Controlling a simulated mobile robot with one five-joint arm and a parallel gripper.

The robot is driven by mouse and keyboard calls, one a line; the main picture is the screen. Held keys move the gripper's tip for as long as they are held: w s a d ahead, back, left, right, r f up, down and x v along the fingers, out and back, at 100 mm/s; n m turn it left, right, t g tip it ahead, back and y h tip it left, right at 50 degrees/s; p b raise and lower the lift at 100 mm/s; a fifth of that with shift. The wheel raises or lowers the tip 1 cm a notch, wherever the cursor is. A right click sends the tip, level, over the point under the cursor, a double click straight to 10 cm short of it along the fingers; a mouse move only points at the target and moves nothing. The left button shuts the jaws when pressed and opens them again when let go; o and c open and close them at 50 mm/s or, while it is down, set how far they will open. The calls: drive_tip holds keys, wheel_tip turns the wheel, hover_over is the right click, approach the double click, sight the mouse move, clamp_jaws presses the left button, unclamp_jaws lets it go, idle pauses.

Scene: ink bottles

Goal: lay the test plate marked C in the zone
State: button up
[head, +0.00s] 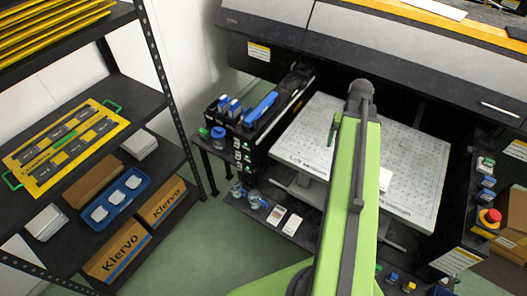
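I cannot make out a plate marked C or a marked zone. Two small flat cards, one pale (276,214) and one with a dark part (291,225), lie on the low dark ledge in front of the printer; their marks are too small to read. Several white pieces lie in a blue tray (142,190) on the left shelf. The white printer bed (300,133), dotted and lettered, is partly covered by my green arm. A small white patch (385,179) shows beside the arm over the bed; I cannot tell what it is. My gripper does not show.
Ink bottles (218,138) stand left of the bed, with clear jars (254,199) below. A red stop button (490,218) is at the right. The left rack holds a yellow tool board (55,170) and Klervo boxes (117,250). Green floor (205,240) is free between rack and printer.

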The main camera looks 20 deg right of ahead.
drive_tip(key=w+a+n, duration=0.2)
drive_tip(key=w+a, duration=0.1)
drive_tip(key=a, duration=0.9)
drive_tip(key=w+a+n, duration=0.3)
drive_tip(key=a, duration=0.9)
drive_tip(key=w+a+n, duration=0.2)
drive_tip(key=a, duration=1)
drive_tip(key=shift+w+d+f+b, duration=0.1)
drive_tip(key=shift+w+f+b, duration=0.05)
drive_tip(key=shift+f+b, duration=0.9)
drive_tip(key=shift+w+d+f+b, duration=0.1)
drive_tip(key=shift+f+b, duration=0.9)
